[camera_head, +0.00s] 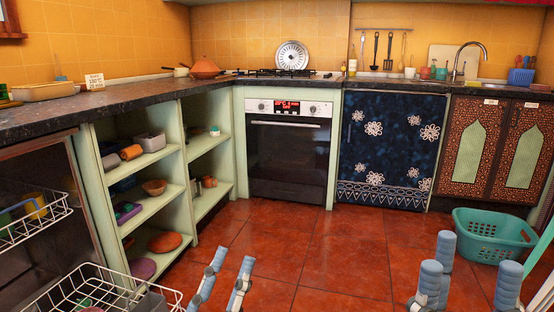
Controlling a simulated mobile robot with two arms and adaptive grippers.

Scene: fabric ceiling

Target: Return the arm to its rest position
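My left gripper (234,257) shows at the bottom edge, left of centre, over the red tiled floor. Its two grey-blue fingers stand apart with bare floor between them, so it is open and empty. My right gripper (474,262) shows at the bottom right, in front of the teal laundry basket (493,236). Its thick blue-grey fingers are spread wide, with nothing between them. Both grippers point forward and are apart from the furniture. The rest of both arms is mostly cut off by the lower picture edge.
Open green shelves (187,160) stand at left under a dark counter (120,97). Pulled-out wire racks (95,288) fill the lower left. The oven (288,150) and a blue flowered curtain (390,150) line the back. The floor (320,250) between my grippers is clear.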

